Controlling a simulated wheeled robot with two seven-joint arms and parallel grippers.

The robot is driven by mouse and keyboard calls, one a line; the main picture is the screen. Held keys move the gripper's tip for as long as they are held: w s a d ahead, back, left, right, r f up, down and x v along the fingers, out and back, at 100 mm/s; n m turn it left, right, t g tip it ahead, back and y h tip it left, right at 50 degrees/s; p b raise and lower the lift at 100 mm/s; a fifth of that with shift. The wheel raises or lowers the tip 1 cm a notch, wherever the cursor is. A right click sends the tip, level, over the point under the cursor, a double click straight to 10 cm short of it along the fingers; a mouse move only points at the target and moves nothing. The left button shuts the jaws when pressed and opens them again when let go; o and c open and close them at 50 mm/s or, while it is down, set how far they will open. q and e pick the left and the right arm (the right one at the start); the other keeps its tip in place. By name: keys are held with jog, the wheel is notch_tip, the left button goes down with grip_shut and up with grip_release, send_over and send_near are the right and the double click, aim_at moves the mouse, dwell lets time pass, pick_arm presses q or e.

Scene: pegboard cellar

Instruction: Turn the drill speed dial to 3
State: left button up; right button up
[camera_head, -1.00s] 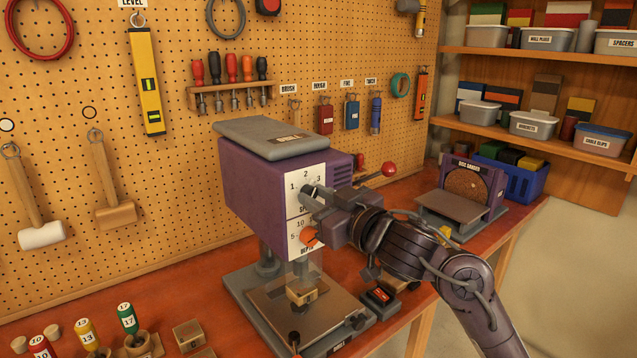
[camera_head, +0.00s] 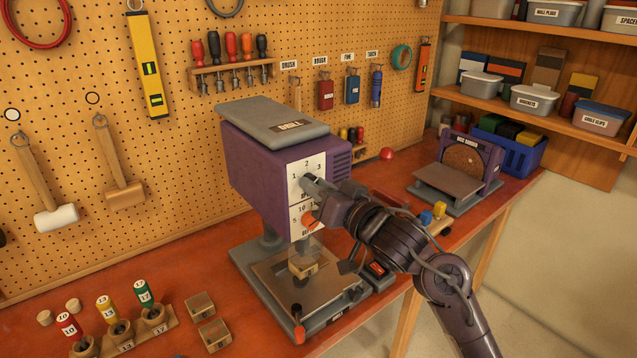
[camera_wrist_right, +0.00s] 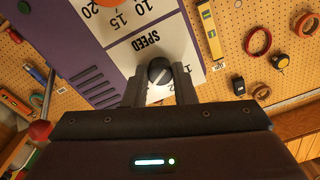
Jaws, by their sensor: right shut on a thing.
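The purple drill press (camera_head: 262,166) stands on the bench with a white front panel marked 1, 2 and 3 above the word SPEED. My right gripper (camera_head: 313,188) reaches in from the right and is shut on the dark speed dial. In the right wrist view, my right gripper (camera_wrist_right: 160,76) has a finger on each side of the round dial (camera_wrist_right: 160,68). A pale slanted line shows on the dial, but which number it points to is not clear. The fingers cover part of the scale. My left gripper is not in view.
The orange depth knob (camera_head: 309,219) sits just below my right gripper. A wooden block (camera_head: 303,267) lies on the drill table. A disc sander (camera_head: 462,170) stands to the right, and numbered bits in a wooden holder (camera_head: 126,340) at front left.

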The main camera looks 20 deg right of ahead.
dwell(0.3)
jog(key=o, duration=1)
jog(key=b+v, duration=0.2)
jog(key=v, duration=0.5)
jog(key=shift+s, duration=0.4)
jog(key=shift+d, duration=0.15)
